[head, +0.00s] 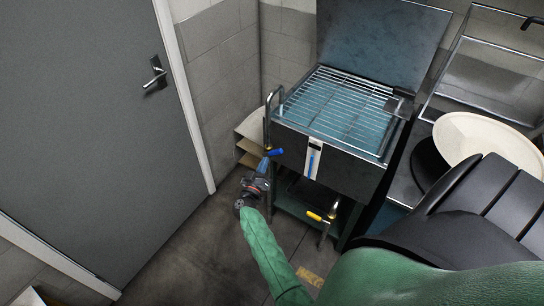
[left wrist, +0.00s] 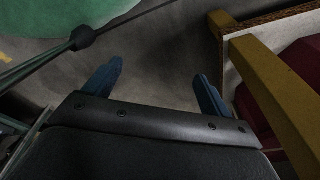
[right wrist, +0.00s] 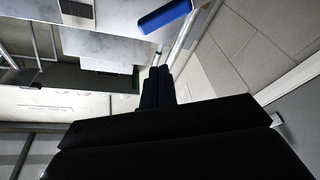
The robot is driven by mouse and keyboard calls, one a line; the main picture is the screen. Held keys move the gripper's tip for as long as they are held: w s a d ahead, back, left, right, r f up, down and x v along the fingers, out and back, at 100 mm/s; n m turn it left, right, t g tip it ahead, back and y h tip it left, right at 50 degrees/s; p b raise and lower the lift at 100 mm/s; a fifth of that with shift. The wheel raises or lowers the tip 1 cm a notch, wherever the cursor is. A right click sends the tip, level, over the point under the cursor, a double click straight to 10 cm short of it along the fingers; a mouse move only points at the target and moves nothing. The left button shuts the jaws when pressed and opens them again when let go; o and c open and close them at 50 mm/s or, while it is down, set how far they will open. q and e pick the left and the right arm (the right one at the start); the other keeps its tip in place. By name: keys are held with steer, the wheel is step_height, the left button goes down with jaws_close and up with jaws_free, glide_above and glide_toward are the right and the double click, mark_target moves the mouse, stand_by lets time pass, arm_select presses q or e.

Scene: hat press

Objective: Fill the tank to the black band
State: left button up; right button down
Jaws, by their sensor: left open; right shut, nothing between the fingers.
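The steel tank (head: 330,158) stands with its lid (head: 385,40) raised; bluish water shows under a wire rack (head: 345,100). On its front is a pale gauge (head: 315,152) with a blue column and a dark mark near its upper part; exact levels are too small to read. A bent fill pipe (head: 269,100) stands at the left corner, with a blue handle (head: 276,152) below it. My right gripper (head: 264,164) is shut and empty, just below the handle, which also shows in the right wrist view (right wrist: 164,17). My left gripper (left wrist: 158,75) is open and empty, away from the tank.
A yellow-handled valve (head: 315,216) sits low under the tank. A grey door (head: 90,110) is on the left. A cream oval plate (head: 485,140) lies at the right. A yellow-brown frame (left wrist: 265,85) is close beside my left gripper.

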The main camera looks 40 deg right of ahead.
mark_target(272, 152)
steer(key=w+d+n+b, duration=0.1)
steer(key=d+b, duration=0.1)
steer(key=w+d+n+b, duration=0.1)
steer(key=d+b, duration=0.1)
steer(key=b, duration=0.1)
steer(key=w+d+f+n+b, duration=0.1)
steer(key=w+d+b, duration=0.1)
steer(key=b, duration=0.1)
steer(key=shift+w+d+t, duration=0.1)
steer(key=shift+d+t, duration=0.25)
steer(key=shift+t, duration=0.05)
arm_select(q)
steer(key=w+d+r, duration=0.1)
steer(key=w+r, duration=0.1)
steer(key=r, duration=0.6)
steer(key=w+d+r, duration=0.2)
steer(key=w+r, duration=0.1)
steer(key=r, duration=0.5)
steer(key=w+d+r, duration=0.2)
steer(key=r, duration=0.7)
steer(key=shift+w+d+g+h+b, duration=0.15)
steer(key=shift+d+g+h+b, duration=0.1)
steer(key=shift+g+h+b, duration=0.05)
arm_select(e)
steer(key=shift+f, duration=0.1)
